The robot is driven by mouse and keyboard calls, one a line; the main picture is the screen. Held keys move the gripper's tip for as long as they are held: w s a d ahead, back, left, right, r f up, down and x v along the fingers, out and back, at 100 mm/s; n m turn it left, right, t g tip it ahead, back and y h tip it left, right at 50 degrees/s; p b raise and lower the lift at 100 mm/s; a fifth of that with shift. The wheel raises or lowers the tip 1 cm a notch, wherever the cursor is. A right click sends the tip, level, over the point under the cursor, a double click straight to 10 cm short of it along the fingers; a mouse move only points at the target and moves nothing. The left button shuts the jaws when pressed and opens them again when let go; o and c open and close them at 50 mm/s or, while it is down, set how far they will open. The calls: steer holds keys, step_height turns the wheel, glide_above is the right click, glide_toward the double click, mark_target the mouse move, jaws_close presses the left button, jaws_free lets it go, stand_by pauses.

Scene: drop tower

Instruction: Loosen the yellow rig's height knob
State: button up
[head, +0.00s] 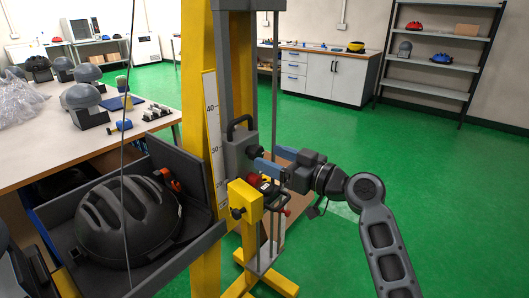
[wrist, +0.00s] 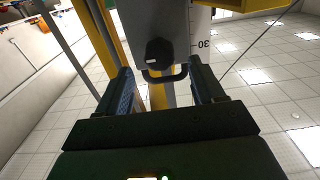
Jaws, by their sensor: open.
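The yellow rig (head: 195,120) stands upright with a white height scale on its post. A grey carriage (head: 236,152) with a black loop handle (head: 240,124) rides beside the scale and bears a black knob (head: 254,153). A yellow block (head: 243,200) lower down carries another black knob (head: 237,213). The frames do not label which one is the height knob. My gripper (head: 265,157) is open, its blue-padded fingers pointing at the carriage. In the wrist view the carriage's knob (wrist: 157,52) and handle (wrist: 166,78) show ahead between the open fingers (wrist: 166,88). Neither finger visibly grips anything.
A black helmet (head: 128,220) sits in a grey tray left of the post. A workbench (head: 60,140) with headforms and tools stands at the left. Thin vertical rods (head: 273,100) run close by the carriage. Green floor (head: 440,180) is clear to the right.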

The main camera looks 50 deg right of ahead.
mark_target(260, 153)
steer(key=shift+w+a, duration=0.1)
steer(key=shift+w, duration=1.45)
steer(key=c, duration=1)
steer(key=shift+c, duration=0.2)
